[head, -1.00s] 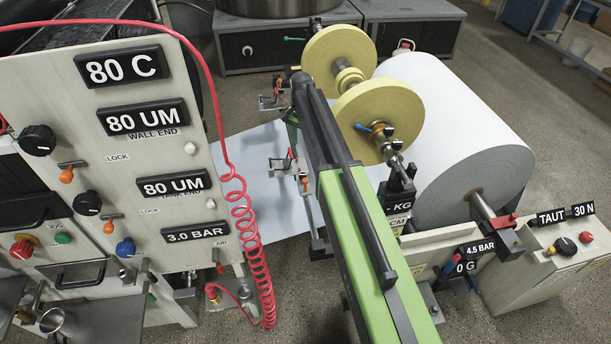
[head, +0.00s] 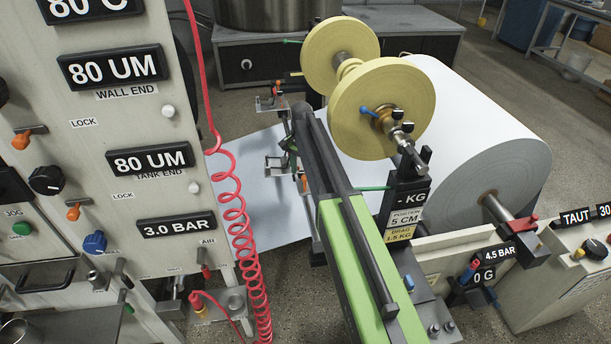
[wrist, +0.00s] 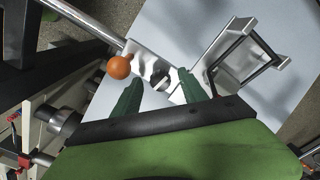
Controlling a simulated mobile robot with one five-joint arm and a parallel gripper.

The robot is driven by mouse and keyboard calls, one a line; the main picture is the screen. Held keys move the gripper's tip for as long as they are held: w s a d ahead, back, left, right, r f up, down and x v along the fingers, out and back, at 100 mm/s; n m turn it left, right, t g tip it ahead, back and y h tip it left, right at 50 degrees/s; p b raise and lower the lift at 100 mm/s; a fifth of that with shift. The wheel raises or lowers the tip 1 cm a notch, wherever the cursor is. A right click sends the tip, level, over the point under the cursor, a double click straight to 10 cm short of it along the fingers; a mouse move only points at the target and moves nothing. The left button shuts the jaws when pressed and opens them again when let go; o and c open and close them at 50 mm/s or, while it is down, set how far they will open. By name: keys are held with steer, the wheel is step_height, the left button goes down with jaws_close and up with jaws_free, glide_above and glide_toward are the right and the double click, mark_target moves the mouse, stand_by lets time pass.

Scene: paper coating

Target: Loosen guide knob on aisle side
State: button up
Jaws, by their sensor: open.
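In the wrist view, a metal edge guide (wrist: 214,52) with a bent bracket sits on a bar over the pale web. A small dark knob (wrist: 160,79) is on its clamp block, with an orange ball handle (wrist: 119,67) just to the left. My gripper (wrist: 161,77) is open, its two green fingers on either side of the dark knob; I cannot tell whether they touch it. The near guide also shows in the head view (head: 281,166), with an orange handle (head: 304,184) beside it. My arm hides part of it there.
A control panel (head: 110,215) stands at the left, with a red coiled hose (head: 243,230) hanging beside it. Yellow discs (head: 382,108) on a shaft and a large white roll (head: 480,140) are at the right. A second guide (head: 270,101) lies farther back.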

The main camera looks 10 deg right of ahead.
jaws_close()
steer(key=shift+d, duration=0.45)
steer(key=shift+a, duration=0.2)
steer(key=shift+s+a+n, duration=0.1)
steer(key=shift+a+n, duration=0.1)
steer(key=shift+n, duration=0.4)
steer(key=n, duration=0.6)
steer(key=shift+n, duration=0.4)
steer(key=n, duration=0.9)
steer(key=shift+d+n, duration=0.15)
steer(key=shift+n, duration=0.15)
